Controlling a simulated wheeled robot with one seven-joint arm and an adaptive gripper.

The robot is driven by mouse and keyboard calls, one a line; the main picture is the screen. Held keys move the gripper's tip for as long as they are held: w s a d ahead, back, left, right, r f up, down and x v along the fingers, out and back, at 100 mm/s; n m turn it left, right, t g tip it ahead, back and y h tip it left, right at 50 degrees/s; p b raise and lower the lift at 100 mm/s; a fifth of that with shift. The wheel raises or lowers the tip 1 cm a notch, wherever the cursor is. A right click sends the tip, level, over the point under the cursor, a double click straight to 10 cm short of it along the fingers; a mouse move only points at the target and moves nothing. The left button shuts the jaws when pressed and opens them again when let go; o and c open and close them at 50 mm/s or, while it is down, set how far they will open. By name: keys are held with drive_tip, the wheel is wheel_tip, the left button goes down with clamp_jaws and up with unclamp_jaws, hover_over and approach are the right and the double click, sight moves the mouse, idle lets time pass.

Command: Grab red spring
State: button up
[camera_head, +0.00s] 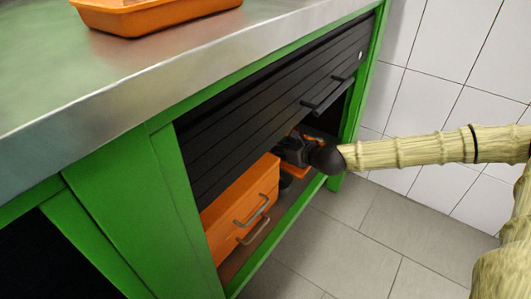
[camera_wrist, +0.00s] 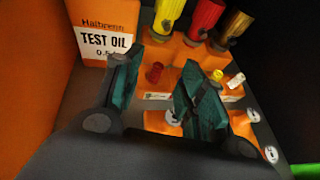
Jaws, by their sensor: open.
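A small red piece (camera_wrist: 154,72), which looks like the red spring, stands upright in the wrist view, on or beside an orange holder with white labels. My gripper (camera_wrist: 160,68) is open, with one teal-padded finger to the left of the red piece and the other to its right. Nothing is held between them. I cannot tell how far below the fingertips the piece sits. In the head view my gripper (camera_head: 303,149) is inside the green cabinet, under the partly raised black shutter; the red piece is hidden there.
An orange Test Oil container (camera_wrist: 103,38) stands at upper left in the wrist view. An orange drawer unit (camera_head: 242,208) and the black shutter (camera_head: 270,105) bound the cabinet opening.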

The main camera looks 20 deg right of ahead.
drive_tip(key=w+f+b, duration=0.1)
drive_tip(key=w+a+f+b, duration=0.1)
drive_tip(key=w+f+b, duration=0.1)
drive_tip(key=shift+a, duration=0.2)
drive_tip(key=shift+w+a, duration=0.15)
drive_tip(key=shift+w, duration=0.2)
clamp_jaws()
